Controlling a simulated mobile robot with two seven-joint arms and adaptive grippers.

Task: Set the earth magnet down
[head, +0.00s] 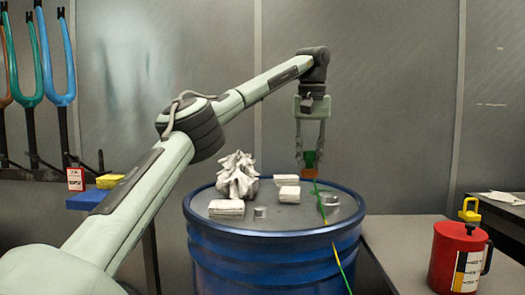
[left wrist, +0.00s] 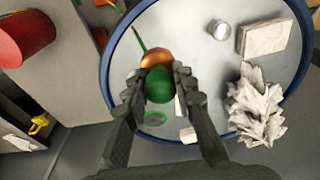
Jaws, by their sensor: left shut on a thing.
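The earth magnet has an orange-copper base and a green grip; in the left wrist view its green top (left wrist: 158,84) sits between my fingers, with the copper part (left wrist: 157,58) beyond. In the head view its orange base (head: 309,172) shows below my left gripper (head: 310,150). My left gripper is shut on it, fingers pointing down over the far side of the blue drum (head: 270,250). Whether the base touches the drum lid (head: 285,217) I cannot tell. A green-yellow cable (head: 335,250) runs from the magnet down over the drum's near rim. My right gripper is not in view.
Bicycle forks (head: 57,60) hang at left.

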